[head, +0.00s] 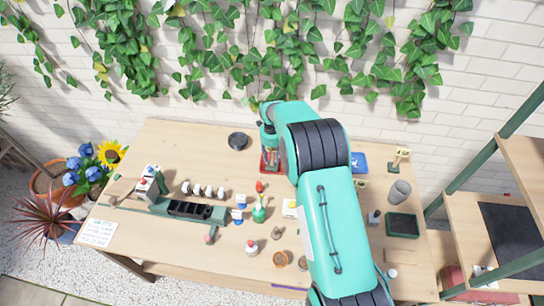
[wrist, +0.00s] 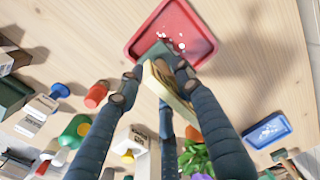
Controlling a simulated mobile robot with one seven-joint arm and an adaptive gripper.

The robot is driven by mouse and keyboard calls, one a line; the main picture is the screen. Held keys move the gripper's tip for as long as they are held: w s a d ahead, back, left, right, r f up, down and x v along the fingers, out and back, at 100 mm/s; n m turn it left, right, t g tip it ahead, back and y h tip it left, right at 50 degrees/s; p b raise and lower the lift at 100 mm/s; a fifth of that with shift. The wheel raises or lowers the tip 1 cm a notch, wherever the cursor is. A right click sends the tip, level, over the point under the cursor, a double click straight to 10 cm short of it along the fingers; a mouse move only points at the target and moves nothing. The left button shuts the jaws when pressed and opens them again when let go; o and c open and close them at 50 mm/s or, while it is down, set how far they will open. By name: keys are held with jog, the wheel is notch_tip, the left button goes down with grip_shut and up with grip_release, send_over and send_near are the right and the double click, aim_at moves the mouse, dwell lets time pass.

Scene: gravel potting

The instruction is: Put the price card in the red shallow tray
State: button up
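The red shallow tray (wrist: 140,45) lies on the table at the top of the wrist view, with a few small pale bits in it. In the head view only part of the red tray (head: 263,169) shows beside my arm. My gripper (wrist: 157,80) is shut on the price card (wrist: 168,88), a pale wooden-edged card with a dark green part at its far end. The card is tilted and overlaps the tray's near edge in the wrist view. I cannot tell whether it touches the tray. In the head view, the held card is not clear.
A blue tray (wrist: 267,131) lies to the right. A green spray bottle (head: 259,212), an orange-red capped item (wrist: 96,95) and boxes stand to the left. A dark round dish (head: 238,141) sits at the back. Another card stand (head: 401,155) is at the right.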

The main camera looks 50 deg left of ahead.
aim_at(272, 163)
jog(key=shift+r, duration=0.1)
jog(key=shift+r+p, duration=0.4)
jog(key=shift+r, duration=0.25)
notch_tip(272, 163, up, 11)
jog(key=shift+s+d+r+b, duration=0.15)
jog(key=shift+s+r+b, duration=0.05)
jog(key=shift+b, duration=0.25)
dwell(0.3)
dwell(0.4)
